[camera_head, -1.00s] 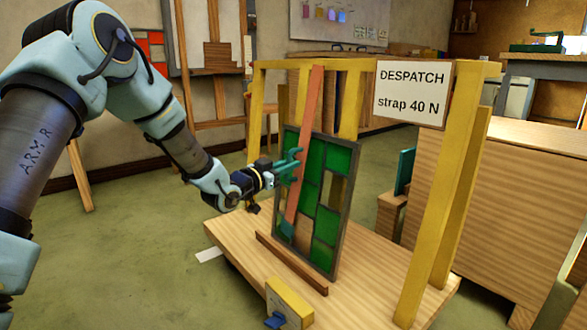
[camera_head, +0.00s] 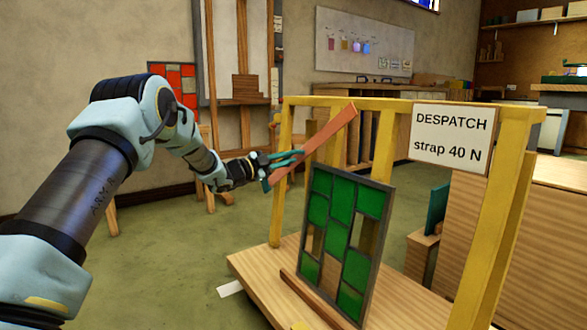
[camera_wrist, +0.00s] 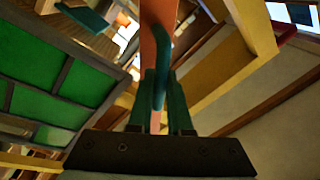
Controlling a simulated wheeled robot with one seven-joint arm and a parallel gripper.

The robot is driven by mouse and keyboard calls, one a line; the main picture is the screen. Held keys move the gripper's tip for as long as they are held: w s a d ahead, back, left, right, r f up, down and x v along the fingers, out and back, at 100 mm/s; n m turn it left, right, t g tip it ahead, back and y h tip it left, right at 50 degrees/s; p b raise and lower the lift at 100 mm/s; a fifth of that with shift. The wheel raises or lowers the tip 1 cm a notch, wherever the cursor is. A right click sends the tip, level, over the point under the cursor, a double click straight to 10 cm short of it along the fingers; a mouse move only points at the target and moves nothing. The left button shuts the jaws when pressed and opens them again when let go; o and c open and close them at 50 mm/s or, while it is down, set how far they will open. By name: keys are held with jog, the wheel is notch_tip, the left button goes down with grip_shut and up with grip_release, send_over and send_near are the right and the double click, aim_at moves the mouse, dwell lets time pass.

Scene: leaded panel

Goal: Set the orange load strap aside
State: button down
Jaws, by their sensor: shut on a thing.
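The orange load strap (camera_head: 328,133) is a long flat band held in the air, tilted up to the right. My gripper (camera_head: 283,165) is shut on it near its lower left part. In the wrist view the strap (camera_wrist: 158,35) runs up from between the teal fingers (camera_wrist: 163,95) of my gripper. The leaded panel (camera_head: 342,225), with green panes in a dark frame, leans on the wooden stand below and right of the strap. The strap is apart from the panel's face; its upper end overlaps the yellow top rail in the picture, and I cannot tell whether they touch.
A yellow frame (camera_head: 503,230) stands around the panel, with a top rail and posts. A sign (camera_head: 450,137) reading "DESPATCH strap 40 N" hangs at its right. A wooden ledge (camera_head: 315,302) lies at the panel's foot.

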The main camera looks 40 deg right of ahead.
jog(key=shift+w+d+r+m, duration=0.15)
jog(key=shift+w+r+m, duration=0.6)
jog(key=shift+r, duration=0.25)
jog(key=c, duration=0.8)
grip_release()
jog(key=shift+c, duration=0.2)
jog(key=a+f+p, duration=0.1)
jog(key=a+p, duration=0.2)
jog(key=a, duration=0.7)
jog(key=shift+w+a, duration=0.2)
jog(key=shift+a, duration=0.2)
